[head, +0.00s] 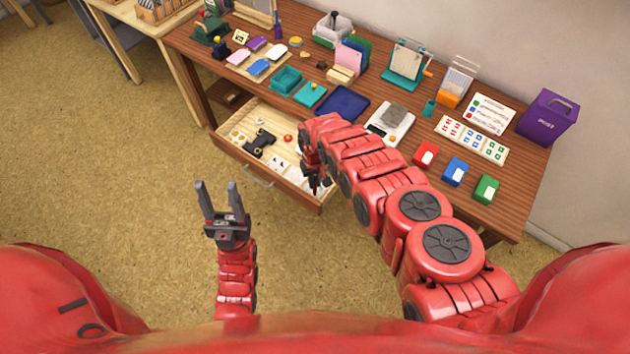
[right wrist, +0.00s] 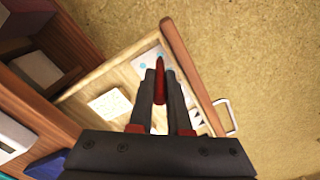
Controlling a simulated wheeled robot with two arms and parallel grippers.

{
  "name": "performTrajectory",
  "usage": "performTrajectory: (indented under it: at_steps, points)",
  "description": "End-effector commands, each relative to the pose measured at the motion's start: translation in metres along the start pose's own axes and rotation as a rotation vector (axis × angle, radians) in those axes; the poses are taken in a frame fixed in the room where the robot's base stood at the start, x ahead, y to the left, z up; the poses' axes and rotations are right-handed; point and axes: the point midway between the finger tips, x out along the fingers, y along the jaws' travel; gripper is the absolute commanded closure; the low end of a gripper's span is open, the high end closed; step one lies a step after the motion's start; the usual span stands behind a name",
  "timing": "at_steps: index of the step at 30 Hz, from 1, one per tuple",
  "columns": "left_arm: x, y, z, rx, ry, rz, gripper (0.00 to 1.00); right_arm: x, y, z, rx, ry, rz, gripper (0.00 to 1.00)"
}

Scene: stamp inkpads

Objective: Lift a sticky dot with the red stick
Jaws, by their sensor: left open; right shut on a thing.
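My right gripper (right wrist: 160,78) is shut on a slim red stick (right wrist: 159,88), whose pointed tip shows beyond the fingers. In the right wrist view, they are over the open drawer, close to its front board. A pale sheet with small blue dots (right wrist: 149,57) lies in the drawer just past the tip. Whether the tip touches it I cannot tell. In the head view my right gripper (head: 316,182) is over the drawer's right end, partly hidden by my arm, and the stick is not clear. My left gripper (head: 222,200) is open and empty, over the floor in front of the drawer.
The open drawer (head: 231,159) holds a black tool (head: 259,142), a small orange-red round thing (head: 287,138) and several cards. The wooden table above carries trays, a scale (head: 390,123), red, blue and green boxes, and a purple box (head: 547,118).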

Motion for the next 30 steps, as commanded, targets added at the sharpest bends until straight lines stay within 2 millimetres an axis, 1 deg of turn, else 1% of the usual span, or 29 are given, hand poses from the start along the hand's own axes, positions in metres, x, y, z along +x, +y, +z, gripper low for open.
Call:
performTrajectory:
  at_steps: [24, 30]
  points:
    - [-0.0089, 0.0004, 0.0015, 0.0, 0.0, 0.0, 0.5, 0.01, 0.0, -0.0001, 0.0, 0.0, 0.0, 1.0]
    - [-0.0085, 0.0004, 0.0014, 0.0, 0.0, 0.0, 0.5, 0.0096, 0.0, -0.0001, 0.0, 0.0, 0.0, 1.0]
